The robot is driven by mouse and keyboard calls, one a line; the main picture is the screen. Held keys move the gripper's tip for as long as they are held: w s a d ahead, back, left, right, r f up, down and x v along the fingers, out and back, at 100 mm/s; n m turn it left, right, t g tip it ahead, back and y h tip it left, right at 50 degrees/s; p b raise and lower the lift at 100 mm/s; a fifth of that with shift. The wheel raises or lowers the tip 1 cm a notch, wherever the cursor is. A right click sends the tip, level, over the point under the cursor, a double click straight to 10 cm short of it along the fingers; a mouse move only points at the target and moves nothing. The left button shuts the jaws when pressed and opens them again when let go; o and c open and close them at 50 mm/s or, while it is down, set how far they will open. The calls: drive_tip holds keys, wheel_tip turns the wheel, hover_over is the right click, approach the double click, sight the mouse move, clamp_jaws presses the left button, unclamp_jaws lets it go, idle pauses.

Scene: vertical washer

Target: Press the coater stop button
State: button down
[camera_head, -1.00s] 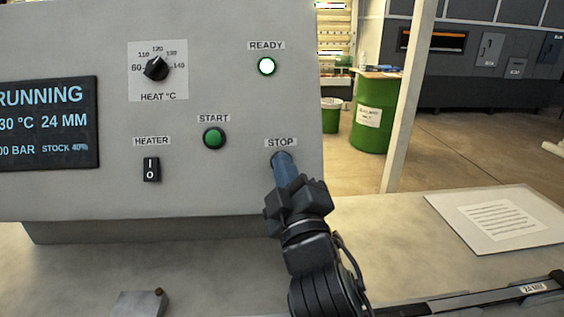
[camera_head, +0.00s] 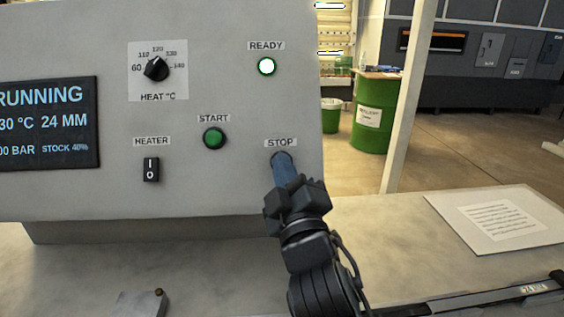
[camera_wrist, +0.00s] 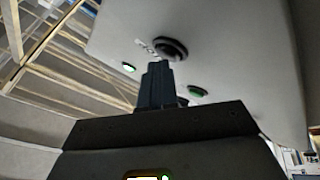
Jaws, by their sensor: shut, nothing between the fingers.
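The grey control panel (camera_head: 230,185) carries a STOP label (camera_head: 280,143). Just below the label, the tip of my gripper (camera_head: 283,168) covers most of the stop button, of which a dark rim (camera_head: 280,155) shows. My gripper is shut and empty, pointing at the panel. In the wrist view the stop button (camera_wrist: 173,47) is a dark round shape right at the fingertips (camera_wrist: 158,68). I cannot tell whether they touch it or whether it is pushed in. The display (camera_head: 45,122) reads RUNNING.
The green start button (camera_head: 214,138) is left of STOP, with the heater switch (camera_head: 151,169) lower left. The heat knob (camera_head: 156,68) and the lit ready lamp (camera_head: 267,66) are above. A sheet on a board (camera_head: 500,220) lies on the bench at right.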

drive_tip(key=shift+w+f, duration=0.1)
drive_tip(key=shift+w, duration=0.1)
drive_tip(key=shift+s, duration=0.1)
idle(0.4)
drive_tip(key=shift+s+r, duration=0.4)
drive_tip(key=shift+s, duration=0.35)
drive_tip(key=shift+s, duration=0.1)
drive_tip(key=shift+s+r, duration=0.4)
drive_tip(key=shift+s, duration=0.3)
drive_tip(key=shift+s+r, duration=0.35)
drive_tip(key=shift+s, duration=0.4)
drive_tip(key=shift+s+r, duration=0.4)
drive_tip(key=shift+s, duration=0.3)
drive_tip(key=shift+s, duration=0.1)
